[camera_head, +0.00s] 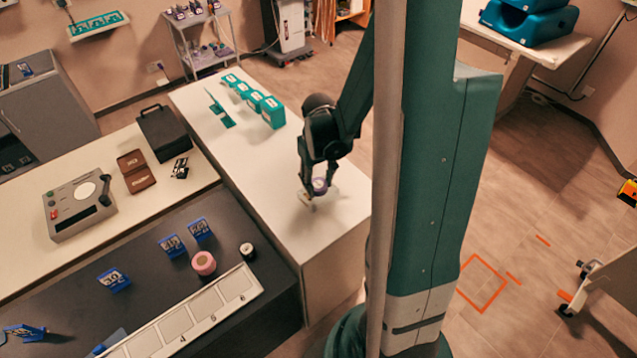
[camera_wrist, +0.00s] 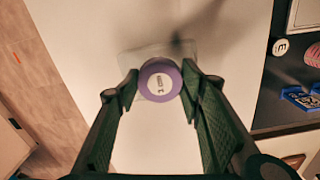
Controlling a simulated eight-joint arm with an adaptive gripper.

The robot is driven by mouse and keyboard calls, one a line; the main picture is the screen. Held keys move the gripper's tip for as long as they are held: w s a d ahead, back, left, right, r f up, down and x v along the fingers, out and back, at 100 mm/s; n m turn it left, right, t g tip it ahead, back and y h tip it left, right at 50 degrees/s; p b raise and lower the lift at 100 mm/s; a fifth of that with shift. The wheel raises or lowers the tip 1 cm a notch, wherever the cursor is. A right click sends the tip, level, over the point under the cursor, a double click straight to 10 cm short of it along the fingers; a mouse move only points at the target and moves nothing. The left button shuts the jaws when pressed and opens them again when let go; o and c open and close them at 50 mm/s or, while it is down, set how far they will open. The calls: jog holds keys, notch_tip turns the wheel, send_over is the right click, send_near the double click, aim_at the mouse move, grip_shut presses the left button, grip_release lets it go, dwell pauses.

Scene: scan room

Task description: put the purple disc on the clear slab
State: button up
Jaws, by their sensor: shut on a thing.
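The purple disc (camera_wrist: 160,80) has a white label with dark print and sits between the two fingertips of my gripper (camera_wrist: 159,84). In the head view the disc (camera_head: 320,185) shows low at the end of my gripper (camera_head: 313,190), over the white counter. The clear slab (camera_wrist: 133,60) is a faint see-through square on the counter, behind the disc in the wrist view and partly hidden by it. A pale edge of the slab (camera_head: 306,200) shows beside the fingers in the head view. I cannot tell whether the disc touches the slab.
The white counter (camera_head: 265,190) is mostly clear around my gripper. Several teal boxes (camera_head: 272,112) stand at its far end. A dark counter to the left holds a pink roll (camera_head: 203,263), a small black-and-white roll (camera_head: 247,250), blue holders and a numbered tray (camera_head: 190,318).

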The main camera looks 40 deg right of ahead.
aim_at(318, 185)
jog(key=shift+f, duration=0.15)
jog(key=o, duration=0.9)
jog(key=shift+r, duration=0.25)
jog(key=shift+r, duration=5.9)
